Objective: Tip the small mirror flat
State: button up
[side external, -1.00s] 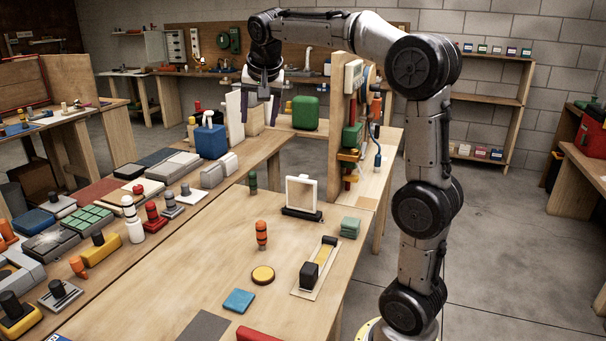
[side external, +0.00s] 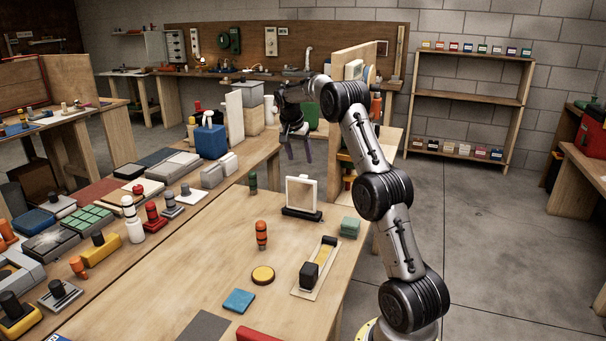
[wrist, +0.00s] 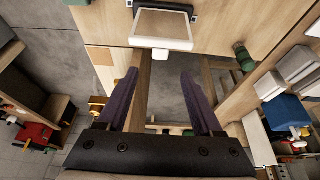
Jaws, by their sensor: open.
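The small mirror (side external: 301,192) stands upright, in a pale frame on a black base (side external: 301,214), on the wooden table. In the wrist view the mirror (wrist: 161,28) is at the top centre, beyond my fingertips, with its dark base behind it at the top edge. My gripper (side external: 298,160) is open and empty, with its two purple fingers pointing down. It is above and behind the mirror in the side view, apart from it. In the wrist view my gripper (wrist: 160,75) shows both fingers spread wide with nothing between them.
An orange-banded cylinder (side external: 261,235) and a dark green one (side external: 253,182) stand to the left. A panel with coloured parts (side external: 345,100) rises behind.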

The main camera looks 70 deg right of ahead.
aim_at(304, 175)
jog(key=x, duration=0.8)
jog(key=shift+d+f, duration=0.15)
jog(key=shift+f, duration=0.15)
jog(key=shift+c, duration=0.3)
grip_shut()
dwell(0.7)
